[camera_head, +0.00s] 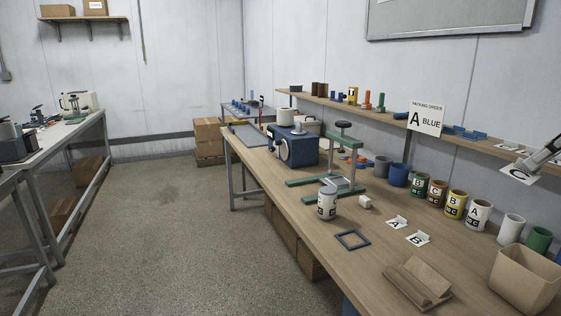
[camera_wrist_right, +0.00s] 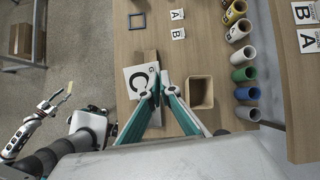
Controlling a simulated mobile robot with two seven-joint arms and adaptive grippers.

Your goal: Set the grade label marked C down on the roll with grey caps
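My right gripper (camera_head: 540,164) is at the right edge of the head view, shut on the white grade label marked C (camera_head: 517,175). In the right wrist view the label (camera_wrist_right: 139,82) sits at the fingertips (camera_wrist_right: 158,82), held above the table. Labels A (camera_head: 396,222) and B (camera_head: 417,239) lie on the table. A white roll with a dark marking (camera_head: 326,205) stands alone near the front edge; its cap colour is hard to tell.
A tan open box (camera_head: 512,287) and a wooden block (camera_head: 404,291) stand at the near end. A blue square frame (camera_head: 352,240) and a small white cube (camera_head: 365,202) lie mid-table. A green press frame (camera_head: 345,149) stands farther back.

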